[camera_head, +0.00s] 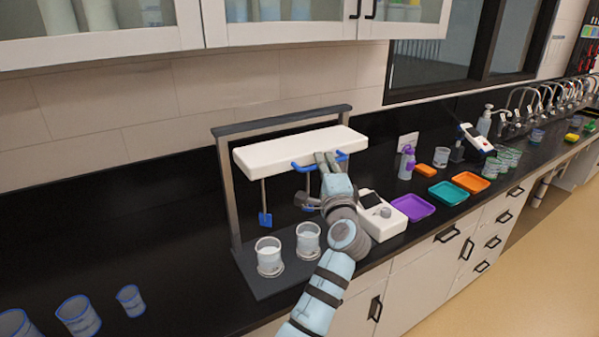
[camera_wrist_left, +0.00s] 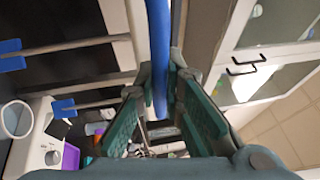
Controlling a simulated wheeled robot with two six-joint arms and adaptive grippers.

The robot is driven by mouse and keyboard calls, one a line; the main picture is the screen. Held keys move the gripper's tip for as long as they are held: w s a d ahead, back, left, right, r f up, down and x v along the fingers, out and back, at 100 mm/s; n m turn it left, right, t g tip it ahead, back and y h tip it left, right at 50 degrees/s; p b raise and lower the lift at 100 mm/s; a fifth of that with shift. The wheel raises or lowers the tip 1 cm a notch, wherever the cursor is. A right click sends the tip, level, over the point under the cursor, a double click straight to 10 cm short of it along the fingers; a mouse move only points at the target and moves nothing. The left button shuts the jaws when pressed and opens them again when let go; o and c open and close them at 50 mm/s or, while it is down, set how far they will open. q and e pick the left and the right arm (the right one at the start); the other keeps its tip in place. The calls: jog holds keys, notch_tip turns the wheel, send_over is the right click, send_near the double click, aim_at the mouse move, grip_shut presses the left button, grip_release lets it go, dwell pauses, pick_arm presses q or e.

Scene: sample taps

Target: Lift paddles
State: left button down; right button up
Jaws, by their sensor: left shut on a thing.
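A stirring stand with a white head bar (camera_head: 285,150) stands on the counter. A blue handle (camera_head: 341,157) runs along the bar's front. My left gripper (camera_head: 326,160) is shut on this handle; in the left wrist view the blue handle (camera_wrist_left: 159,50) passes between the fingers. Two rods with blue paddles hang from the bar. The left paddle (camera_head: 265,219) hangs above the rim of the left beaker (camera_head: 269,258). The second paddle is largely hidden by my gripper in the head view, but shows in the wrist view (camera_wrist_left: 63,107). The right beaker (camera_head: 308,242) stands below it. My right gripper is out of view.
A white device (camera_head: 378,217) stands close to the right of my left arm. Purple (camera_head: 413,207), teal (camera_head: 449,193) and orange (camera_head: 470,182) trays lie further right. Several empty beakers (camera_head: 78,315) stand at the front left. Wall cabinets (camera_head: 110,45) hang above the stand.

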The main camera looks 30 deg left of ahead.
pick_arm(q)
jog(key=shift+r, duration=0.5)
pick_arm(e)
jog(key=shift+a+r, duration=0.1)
pick_arm(q)
jog(key=c, duration=1.9)
grip_release()
jog(key=shift+o, duration=1.1)
jog(key=shift+w+d, duration=0.1)
jog(key=shift+f, duration=0.2)
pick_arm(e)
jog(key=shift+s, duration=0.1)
